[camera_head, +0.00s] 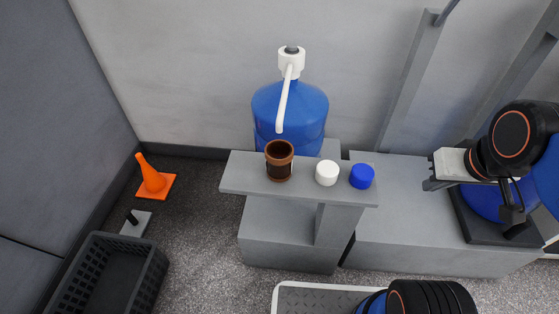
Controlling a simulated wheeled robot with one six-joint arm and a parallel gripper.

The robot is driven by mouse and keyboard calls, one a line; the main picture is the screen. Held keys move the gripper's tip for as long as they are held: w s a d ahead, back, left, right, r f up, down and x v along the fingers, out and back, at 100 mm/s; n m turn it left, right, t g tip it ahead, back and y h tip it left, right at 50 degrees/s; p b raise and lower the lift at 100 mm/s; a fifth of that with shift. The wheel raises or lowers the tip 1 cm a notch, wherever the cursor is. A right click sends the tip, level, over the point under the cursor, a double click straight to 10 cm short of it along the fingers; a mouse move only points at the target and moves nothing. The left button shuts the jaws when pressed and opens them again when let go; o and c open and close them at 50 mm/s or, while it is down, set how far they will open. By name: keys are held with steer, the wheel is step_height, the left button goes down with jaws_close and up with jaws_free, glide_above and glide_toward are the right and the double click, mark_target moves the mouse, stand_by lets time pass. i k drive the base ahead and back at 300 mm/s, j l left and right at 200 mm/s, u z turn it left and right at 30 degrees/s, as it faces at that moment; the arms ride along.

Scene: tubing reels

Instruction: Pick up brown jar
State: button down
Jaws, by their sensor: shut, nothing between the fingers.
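The brown jar (279,160) stands upright and open-topped near the middle of a narrow grey shelf (240,175). A white cap-like cylinder (327,173) and a blue one (362,176) stand in a row to its right on the same shelf. My gripper (431,173) is at the right, pointing left, well apart from the jar and the two cylinders. It is shut and empty. My arm hides part of what lies behind it.
A large blue water bottle (289,112) with a white pump stands right behind the jar. A grey bench (400,215) runs right, bearing a partly hidden blue rounded object (484,203). An orange cone (152,179) and black crate (108,285) stand on the floor at left.

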mark_target(278, 153)
steer(key=z, duration=2.2)
steer(key=l+u, duration=0.2)
steer(key=u, duration=0.15)
steer(key=l+u, duration=0.3)
steer(key=k+l+u, duration=0.1)
steer(key=u, duration=0.3)
steer(key=k+u, duration=0.2)
steer(key=u, duration=0.15)
steer(key=k+u, duration=0.2)
steer(key=u, duration=0.2)
steer(key=k+u, duration=0.15)
steer(key=u, duration=0.25)
